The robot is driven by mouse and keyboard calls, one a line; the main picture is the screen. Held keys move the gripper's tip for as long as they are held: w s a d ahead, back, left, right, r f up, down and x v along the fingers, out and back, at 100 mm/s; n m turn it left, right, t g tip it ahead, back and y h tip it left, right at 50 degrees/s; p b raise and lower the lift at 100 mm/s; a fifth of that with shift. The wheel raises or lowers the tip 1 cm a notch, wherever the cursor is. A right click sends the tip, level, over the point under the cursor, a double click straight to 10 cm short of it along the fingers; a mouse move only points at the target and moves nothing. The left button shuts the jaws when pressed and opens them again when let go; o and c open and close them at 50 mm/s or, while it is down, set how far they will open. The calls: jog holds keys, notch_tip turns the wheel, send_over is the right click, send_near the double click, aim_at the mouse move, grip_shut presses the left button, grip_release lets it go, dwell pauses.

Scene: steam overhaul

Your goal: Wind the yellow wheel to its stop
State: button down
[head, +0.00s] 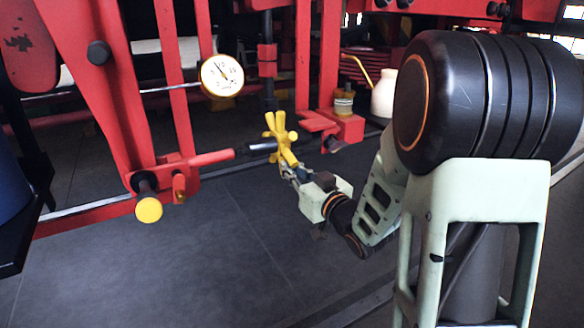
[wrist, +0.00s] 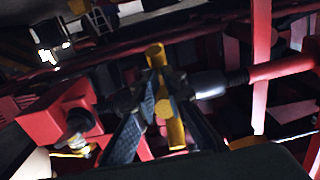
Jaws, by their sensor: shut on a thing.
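The yellow wheel (head: 280,126) has stubby spokes and sits at the end of a dark and silver shaft, in the middle of the head view. It also shows in the wrist view (wrist: 176,133), with one spoke up and one down. My gripper (head: 291,170) reaches it from below and to the right. In the wrist view my gripper's two dark fingers (wrist: 162,96) stand on either side of the wheel and are shut on it. The exact contact is partly hidden by the fingers and dark shading.
Red frame bars (head: 112,90) stand left of the wheel, with a round white gauge (head: 222,76) above. A yellow knob (head: 149,210) sits lower left. A red block (head: 345,128) and a cream can (head: 384,94) stand right and behind. The dark floor (head: 200,270) in front is clear.

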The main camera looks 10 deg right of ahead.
jog(key=shift+r, duration=0.15)
jog(key=shift+w, duration=0.15)
jog(key=shift+w+a+f, duration=0.1)
jog(key=shift+w+f, duration=0.2)
jog(key=shift+f, duration=0.25)
jog(key=shift+w+a+f, duration=0.1)
jog(key=shift+w+f, duration=0.15)
jog(key=shift+f, duration=0.25)
jog(key=shift+w+a+f, duration=0.1)
jog(key=shift+w+f, duration=0.1)
jog(key=shift+f, duration=0.2)
jog(key=c, duration=2.7)
grip_release()
jog(key=o, duration=0.9)
